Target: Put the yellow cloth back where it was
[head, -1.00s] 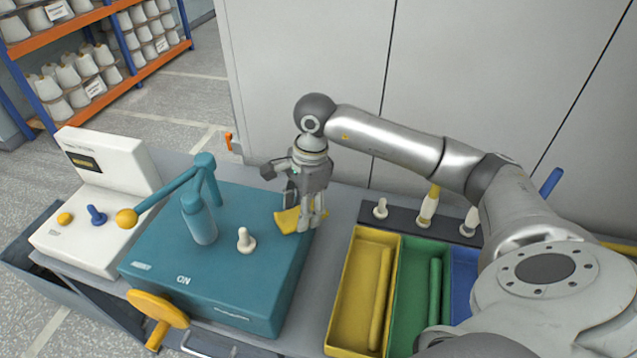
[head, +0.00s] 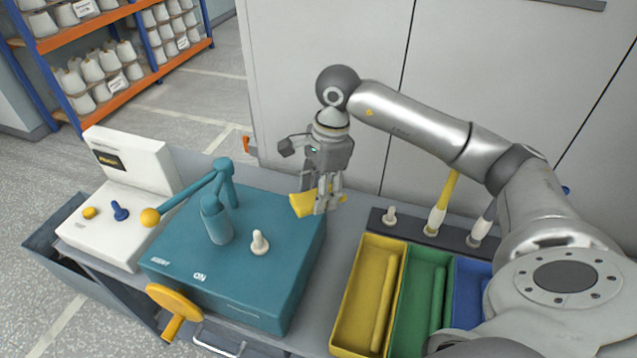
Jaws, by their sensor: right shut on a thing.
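The yellow cloth (head: 302,204) is a small folded piece in the head view, held between the fingers of my right gripper (head: 324,208). My right gripper points down and is shut on the cloth. It is above the back right corner of the teal machine box (head: 285,285). The fingers hide part of the cloth. I cannot tell exactly how high the cloth is above the surface. My left gripper is not in view.
The teal machine carries a lever arm with a yellow knob (head: 150,217) and a white peg (head: 259,242). Yellow (head: 343,325), green (head: 411,325) and blue trays stand at the right. A dark rack (head: 408,226) with pegs and bobbins is behind them. A white control box (head: 105,231) stands left.

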